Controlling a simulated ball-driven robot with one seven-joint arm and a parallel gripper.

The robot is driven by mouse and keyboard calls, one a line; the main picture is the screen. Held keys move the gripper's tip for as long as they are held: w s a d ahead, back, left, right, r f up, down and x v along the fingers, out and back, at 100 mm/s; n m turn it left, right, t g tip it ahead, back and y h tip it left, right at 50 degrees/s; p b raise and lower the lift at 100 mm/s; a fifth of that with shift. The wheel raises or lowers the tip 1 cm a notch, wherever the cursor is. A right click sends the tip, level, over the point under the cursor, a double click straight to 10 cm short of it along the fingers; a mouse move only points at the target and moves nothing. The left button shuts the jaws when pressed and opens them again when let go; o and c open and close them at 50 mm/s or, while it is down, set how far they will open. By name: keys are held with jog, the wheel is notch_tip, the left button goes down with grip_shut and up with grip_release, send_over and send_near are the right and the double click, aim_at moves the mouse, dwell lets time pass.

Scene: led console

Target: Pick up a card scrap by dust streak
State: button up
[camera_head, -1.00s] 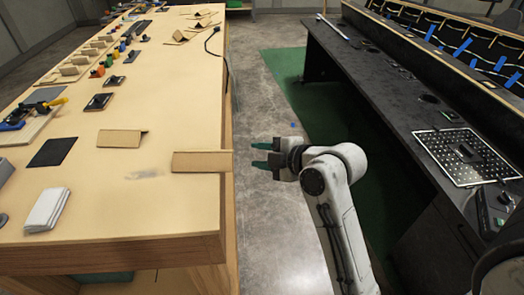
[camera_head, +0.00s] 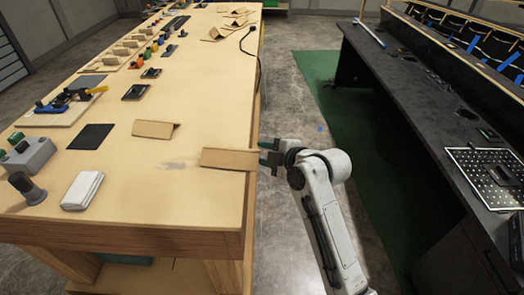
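A tan card scrap (camera_head: 228,159) lies at the right edge of the wooden table, its right end overhanging the edge. A grey dust streak (camera_head: 176,165) is on the tabletop just left of it. My gripper (camera_head: 265,152) is at the card's right end, beyond the table edge. Its two green fingertips are apart, one toward the far side and one toward the near side. I cannot tell whether the card's end is between them. Another folded card scrap (camera_head: 156,129) lies farther back to the left, away from the streak.
On the wooden table (camera_head: 130,215) are a white folded cloth (camera_head: 82,190), a black pad (camera_head: 91,136), a grey button box (camera_head: 28,154) and a dark knob (camera_head: 26,187). A black console desk (camera_head: 410,95) stands right, across a strip of floor.

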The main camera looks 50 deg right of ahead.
jog(key=shift+x, duration=0.85)
grip_shut()
